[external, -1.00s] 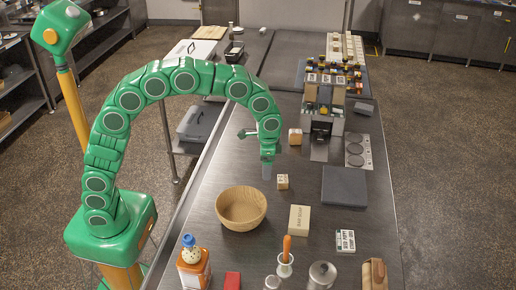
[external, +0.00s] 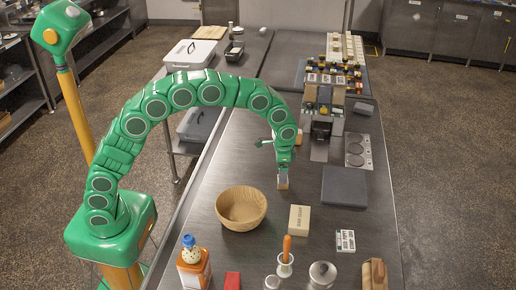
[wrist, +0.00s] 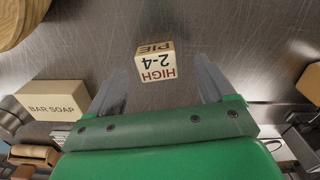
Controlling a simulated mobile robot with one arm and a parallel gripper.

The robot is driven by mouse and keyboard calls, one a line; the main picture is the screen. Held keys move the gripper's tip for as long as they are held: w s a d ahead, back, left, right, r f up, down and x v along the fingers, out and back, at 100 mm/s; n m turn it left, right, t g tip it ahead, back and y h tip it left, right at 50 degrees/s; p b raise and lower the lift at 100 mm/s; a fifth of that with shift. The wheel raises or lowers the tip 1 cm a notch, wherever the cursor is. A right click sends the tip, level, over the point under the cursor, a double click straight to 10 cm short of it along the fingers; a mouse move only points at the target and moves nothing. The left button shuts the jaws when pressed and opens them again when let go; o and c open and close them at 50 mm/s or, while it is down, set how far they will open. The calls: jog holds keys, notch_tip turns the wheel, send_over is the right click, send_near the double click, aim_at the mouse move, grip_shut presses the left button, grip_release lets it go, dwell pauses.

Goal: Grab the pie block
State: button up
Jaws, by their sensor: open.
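The pie block (wrist: 156,62) is a small cream cube with "HIGH 2-4" on one face and "PIE" on another. In the wrist view it lies on the metal counter just beyond and between my open fingers. In the external view the pie block (external: 283,183) is right below my gripper (external: 283,171), partly covered by it. My gripper (wrist: 160,88) is open and empty, with its two grey fingers apart on either side.
A wooden bowl (external: 241,208) stands left of the block. A bar soap box (external: 299,219) lies in front of it. A dark grey slab (external: 344,186) lies to the right. Another small block (external: 299,137) sits behind my gripper. Bare counter surrounds the pie block.

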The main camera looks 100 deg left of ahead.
jog(key=f, duration=0.4)
jog(key=shift+w+d, duration=0.2)
jog(key=shift+w, duration=0.1)
jog(key=shift+c, duration=0.3)
jog(key=c, duration=1)
